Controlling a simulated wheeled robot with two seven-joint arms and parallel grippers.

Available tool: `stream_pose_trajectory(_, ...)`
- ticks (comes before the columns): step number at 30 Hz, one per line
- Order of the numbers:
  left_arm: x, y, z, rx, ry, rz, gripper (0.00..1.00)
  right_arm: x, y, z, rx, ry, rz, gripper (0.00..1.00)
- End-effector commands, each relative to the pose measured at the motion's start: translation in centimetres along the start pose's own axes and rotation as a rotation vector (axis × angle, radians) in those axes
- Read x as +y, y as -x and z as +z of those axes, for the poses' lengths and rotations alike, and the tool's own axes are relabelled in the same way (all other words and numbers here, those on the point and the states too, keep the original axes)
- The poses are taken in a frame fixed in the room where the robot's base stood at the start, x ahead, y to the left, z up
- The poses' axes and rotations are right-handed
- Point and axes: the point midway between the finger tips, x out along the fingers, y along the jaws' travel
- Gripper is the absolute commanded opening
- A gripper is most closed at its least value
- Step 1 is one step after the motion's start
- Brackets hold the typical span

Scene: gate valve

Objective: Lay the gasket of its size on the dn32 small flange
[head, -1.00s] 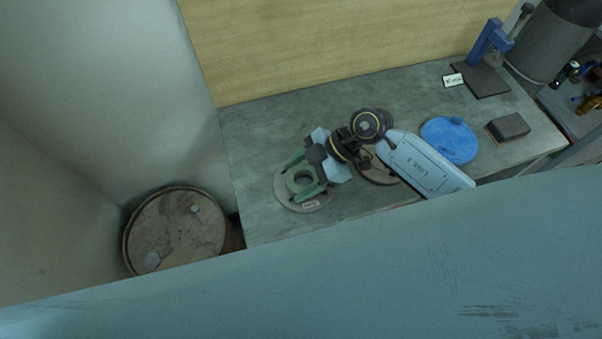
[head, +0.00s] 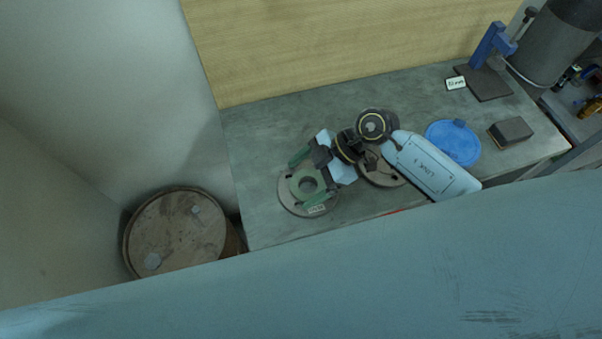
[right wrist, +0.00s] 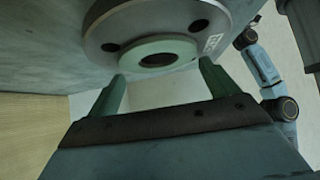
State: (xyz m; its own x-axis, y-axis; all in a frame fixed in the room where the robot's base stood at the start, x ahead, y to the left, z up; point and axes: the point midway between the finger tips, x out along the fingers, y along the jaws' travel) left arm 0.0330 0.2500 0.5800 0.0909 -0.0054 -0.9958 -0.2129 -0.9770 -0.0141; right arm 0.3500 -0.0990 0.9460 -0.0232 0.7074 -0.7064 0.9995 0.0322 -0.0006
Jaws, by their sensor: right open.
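The green ring gasket (head: 320,181) lies on a round grey flange (head: 285,196) at the left of the bench, around its bore. In the right wrist view the gasket (right wrist: 182,47) looks flat and roughly centred on the flange (right wrist: 115,28), inside the bolt holes. A small label sits on the flange; I cannot read its size. My right gripper (head: 297,184) is open, with one green finger on either side of the gasket. In the right wrist view the fingertips (right wrist: 162,70) look apart from the ring. My left gripper is not in view.
A second grey disc (head: 390,180) is partly hidden under my right arm. A blue disc (head: 454,143), a dark block (head: 511,131) and a blue stand (head: 488,45) are to the right. A rusty drum (head: 178,232) stands left of the bench. The bench's back left is clear.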

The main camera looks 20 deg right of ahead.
Motion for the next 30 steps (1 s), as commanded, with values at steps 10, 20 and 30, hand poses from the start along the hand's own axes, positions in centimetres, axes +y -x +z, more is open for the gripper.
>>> stream_pose_trajectory(10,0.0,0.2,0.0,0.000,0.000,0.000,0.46,0.3,7.9,0.1,-0.004,0.003,0.014,0.89)
stream_pose_trajectory(20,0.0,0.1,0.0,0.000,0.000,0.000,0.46,0.5,12.4,-0.4,0.008,0.005,0.022,0.89)
stream_pose_trajectory(30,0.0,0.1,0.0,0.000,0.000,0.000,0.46,0.6,12.8,-0.5,0.010,0.006,0.024,0.89)
